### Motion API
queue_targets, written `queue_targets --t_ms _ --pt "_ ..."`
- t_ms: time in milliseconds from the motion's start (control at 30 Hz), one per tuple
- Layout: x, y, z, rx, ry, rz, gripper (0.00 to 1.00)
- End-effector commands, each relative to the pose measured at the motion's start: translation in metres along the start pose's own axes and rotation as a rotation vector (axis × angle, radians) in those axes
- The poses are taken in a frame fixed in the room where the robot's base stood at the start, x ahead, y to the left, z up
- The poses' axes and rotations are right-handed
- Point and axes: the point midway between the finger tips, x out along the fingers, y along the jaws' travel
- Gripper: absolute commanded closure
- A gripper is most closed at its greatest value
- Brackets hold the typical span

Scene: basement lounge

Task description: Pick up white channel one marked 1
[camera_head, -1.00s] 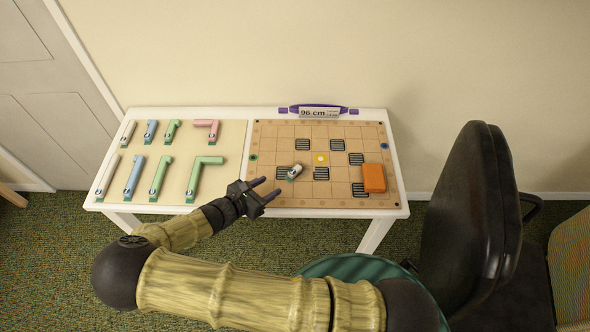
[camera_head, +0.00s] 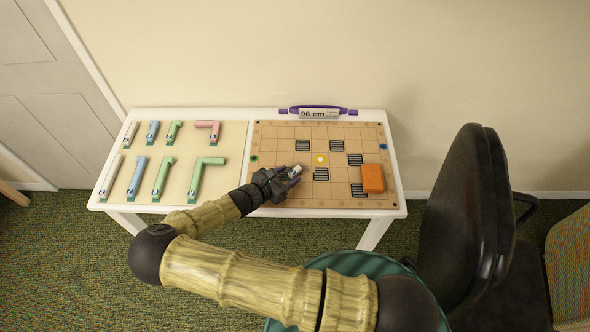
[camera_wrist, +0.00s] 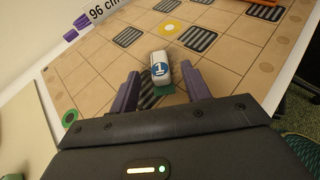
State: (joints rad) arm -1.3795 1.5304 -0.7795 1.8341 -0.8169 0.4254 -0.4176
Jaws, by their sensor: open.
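The white channel marked 1 (camera_wrist: 160,68) lies on the tan grid board (camera_wrist: 105,61), with a green piece under its near end. In the head view the white channel (camera_head: 295,170) is partly covered by my gripper (camera_head: 288,176). In the wrist view my gripper (camera_wrist: 160,88) is open, with one purple finger to the left of the channel and one to the right.
Several coloured channels, such as a green one (camera_head: 204,162), lie on the cream panel at left. An orange block (camera_head: 373,178) and striped squares are on the board. A purple holder with a "96 cm" sign (camera_head: 318,113) stands at the back edge. A black chair (camera_head: 470,220) is at right.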

Motion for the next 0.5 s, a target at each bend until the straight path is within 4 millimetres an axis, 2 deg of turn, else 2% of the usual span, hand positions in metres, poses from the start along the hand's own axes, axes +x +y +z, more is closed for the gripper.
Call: queue_targets --t_ms 133,500 --pt "0.0114 0.0002 -0.0006 0.000 0.001 0.001 0.53" --pt "0.0116 0.0002 -0.0010 0.001 0.001 0.001 0.53"
